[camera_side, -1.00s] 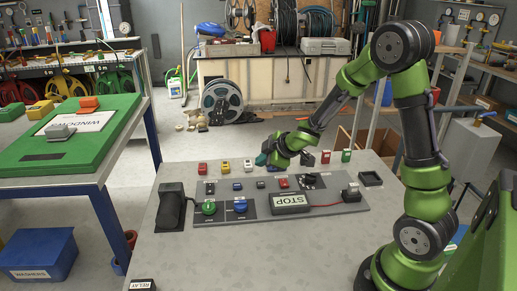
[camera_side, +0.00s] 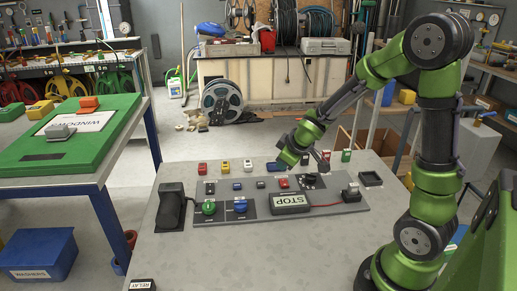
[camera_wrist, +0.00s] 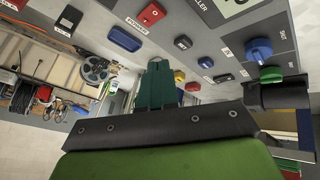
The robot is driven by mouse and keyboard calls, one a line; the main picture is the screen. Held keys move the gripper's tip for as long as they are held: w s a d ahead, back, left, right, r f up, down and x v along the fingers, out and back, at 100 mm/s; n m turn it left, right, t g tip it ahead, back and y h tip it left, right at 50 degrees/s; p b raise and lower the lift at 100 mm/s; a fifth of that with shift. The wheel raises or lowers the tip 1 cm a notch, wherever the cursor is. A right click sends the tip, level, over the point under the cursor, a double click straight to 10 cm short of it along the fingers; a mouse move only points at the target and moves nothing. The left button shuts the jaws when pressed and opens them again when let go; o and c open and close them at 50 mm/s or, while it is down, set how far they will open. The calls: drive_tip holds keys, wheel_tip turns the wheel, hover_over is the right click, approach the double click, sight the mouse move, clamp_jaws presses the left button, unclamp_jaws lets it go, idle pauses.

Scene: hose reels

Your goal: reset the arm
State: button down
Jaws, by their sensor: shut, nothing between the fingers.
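My gripper shows in the wrist view (camera_wrist: 154,86), with its two dark teal fingers together and nothing between them. In the side view the green end of my arm (camera_side: 298,146) hangs over the back of the grey control-panel table (camera_side: 290,241); the fingers are hard to make out there. A blue block (camera_side: 274,168) sits at the table's back, just left of the arm's end, and also shows in the wrist view (camera_wrist: 125,39), apart from the fingers.
A black pedal-like box (camera_side: 171,205) stands left. Red (camera_side: 202,168) and yellow (camera_side: 225,166) blocks line the back edge. A green-topped table (camera_side: 70,135) is further left.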

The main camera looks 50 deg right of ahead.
drive_tip(key=s+a+r+m+t+y, duration=0.1)
drive_tip(key=s+a+r+m+y, duration=0.3)
drive_tip(key=s+a+r, duration=1)
drive_tip(key=shift+s+a+r+m+y, duration=0.2)
drive_tip(key=shift+s+a+m+y, duration=0.2)
drive_tip(key=shift+a+m, duration=0.6)
drive_tip(key=shift+w+a, duration=0.1)
